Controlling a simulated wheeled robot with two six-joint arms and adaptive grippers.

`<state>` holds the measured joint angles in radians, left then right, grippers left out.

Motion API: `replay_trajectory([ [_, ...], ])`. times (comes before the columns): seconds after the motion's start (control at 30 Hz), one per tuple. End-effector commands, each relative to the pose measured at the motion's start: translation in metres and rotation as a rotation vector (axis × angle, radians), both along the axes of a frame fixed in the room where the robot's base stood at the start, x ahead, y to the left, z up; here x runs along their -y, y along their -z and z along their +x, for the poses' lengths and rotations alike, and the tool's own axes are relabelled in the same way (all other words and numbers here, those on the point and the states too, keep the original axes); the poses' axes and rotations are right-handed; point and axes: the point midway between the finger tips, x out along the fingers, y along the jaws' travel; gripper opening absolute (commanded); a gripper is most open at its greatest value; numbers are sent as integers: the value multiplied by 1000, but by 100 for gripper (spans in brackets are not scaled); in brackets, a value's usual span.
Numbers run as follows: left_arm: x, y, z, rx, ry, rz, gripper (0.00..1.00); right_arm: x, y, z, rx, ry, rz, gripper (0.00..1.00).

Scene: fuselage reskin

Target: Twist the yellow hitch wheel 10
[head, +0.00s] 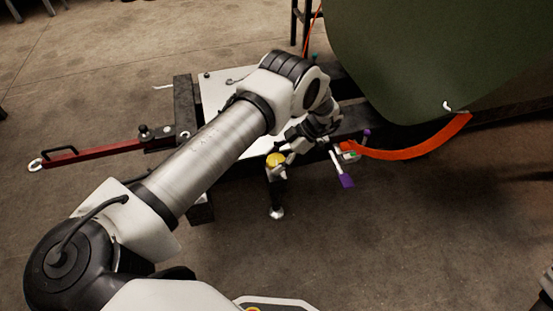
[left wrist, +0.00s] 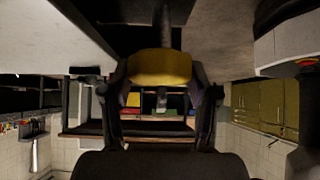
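The yellow hitch wheel (head: 275,159) sits on top of a dark upright post with a pale foot in the head view. My left gripper (head: 284,152) reaches it from the upper right. In the left wrist view the yellow hitch wheel (left wrist: 160,67) lies between the two fingers of my left gripper (left wrist: 160,80). The fingertips appear to touch its left and right sides, so the gripper looks shut on it. Part of the wheel is hidden by the gripper in the head view. My right gripper is not in view.
A red tow bar (head: 95,152) extends left from the dark frame. A white plate (head: 215,92) lies behind my left arm. To the right are a purple-tipped tool (head: 346,180), an orange strip (head: 415,147) and a large green panel (head: 440,55). The front floor is open.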

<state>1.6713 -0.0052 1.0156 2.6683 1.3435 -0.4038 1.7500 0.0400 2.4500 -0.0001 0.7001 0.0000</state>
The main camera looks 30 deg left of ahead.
Motion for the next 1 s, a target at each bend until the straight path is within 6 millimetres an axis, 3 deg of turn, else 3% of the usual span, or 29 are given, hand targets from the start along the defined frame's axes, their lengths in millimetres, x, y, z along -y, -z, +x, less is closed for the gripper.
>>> replay_trajectory([
  [0.03, -2, -1, -1, -2, -1, 2, 77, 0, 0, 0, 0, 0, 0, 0],
  [0.07, -1, -1, -1, -2, -1, 2, 84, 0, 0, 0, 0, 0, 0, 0],
  [0.47, 3, -5, 4, 1, 1, 1, 84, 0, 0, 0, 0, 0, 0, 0],
  [0.83, 40, -64, 51, 2, 0, 0, 84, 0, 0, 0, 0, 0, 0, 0],
  [1.0, 50, -81, 63, -2, 0, 1, 84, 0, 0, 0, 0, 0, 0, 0],
])
